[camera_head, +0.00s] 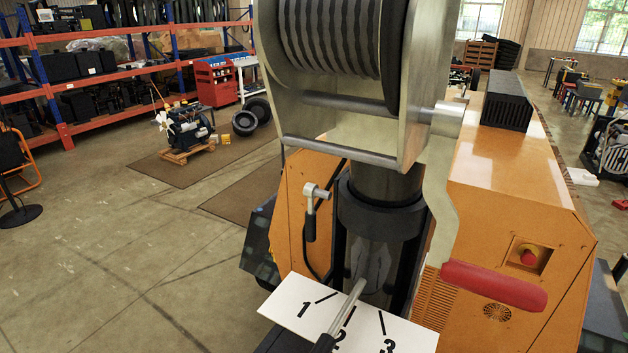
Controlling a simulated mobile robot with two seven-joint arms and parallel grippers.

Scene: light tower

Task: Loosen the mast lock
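A thick dark vertical mast (382,185) with a black collar (380,216) stands in the middle, below the winch drum. A small grey crank with a black grip (310,226) hangs down just left of the mast; it may be the mast lock, but no label shows. A white plate (290,303) marked 1, 2 and 3 lies in front of the mast. A metal lever (346,307) with a black grip crosses the plate near the 2, its lower end cut off by the picture edge. Neither of my grippers shows.
A large winch (335,45) with dark cable fills the top middle. Its crank arm (441,190) ends in a red handle (494,286) at the right. The orange housing (500,200) carries a red button (528,257). Open floor (130,240) lies to the left.

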